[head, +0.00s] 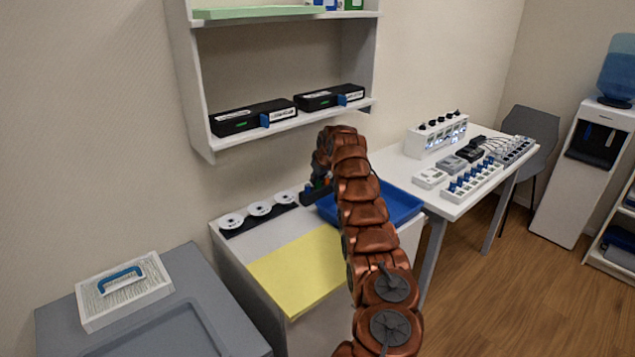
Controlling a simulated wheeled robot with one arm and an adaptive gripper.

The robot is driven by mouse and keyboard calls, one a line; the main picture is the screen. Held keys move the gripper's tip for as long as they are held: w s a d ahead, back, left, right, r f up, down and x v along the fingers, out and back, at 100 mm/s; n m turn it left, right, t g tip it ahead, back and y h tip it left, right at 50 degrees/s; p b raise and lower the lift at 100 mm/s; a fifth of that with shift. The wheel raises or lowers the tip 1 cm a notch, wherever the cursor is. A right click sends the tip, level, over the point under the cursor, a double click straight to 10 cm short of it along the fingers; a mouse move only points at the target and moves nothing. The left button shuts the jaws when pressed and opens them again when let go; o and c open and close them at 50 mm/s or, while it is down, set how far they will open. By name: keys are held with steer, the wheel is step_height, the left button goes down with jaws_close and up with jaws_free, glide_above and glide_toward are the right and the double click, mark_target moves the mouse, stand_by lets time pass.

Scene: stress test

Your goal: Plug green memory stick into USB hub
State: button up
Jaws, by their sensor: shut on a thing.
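My gripper (321,172) is at the far end of my copper-coloured arm, above the back of the white worktable. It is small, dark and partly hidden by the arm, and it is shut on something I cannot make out. Right below it stands a dark block (309,196) with small coloured bits, orange and green among them, at its top. This may be the USB hub, but I cannot be sure. I cannot tell whether the gripper touches the block. No green memory stick can be clearly picked out.
A blue tray (404,203) lies right of the block, partly behind my arm. White round pieces (260,208) sit on a black strip at left. A yellow mat (293,268) lies in front. A shelf (200,95) with black boxes hangs above. A white table (452,208) holds devices at right.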

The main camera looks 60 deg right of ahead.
steer(key=shift+r+b, duration=0.35)
steer(key=shift+r, duration=1.05)
steer(key=s+a+b, duration=0.4)
steer(key=a+b, duration=0.2)
steer(key=a, duration=0.1)
steer(key=s+a+r+b, duration=0.1)
steer(key=s+a+b, duration=0.3)
steer(key=a+b, duration=0.2)
steer(key=shift+a+r, duration=0.2)
steer(key=shift+a, duration=0.25)
steer(key=shift+w, duration=0.1)
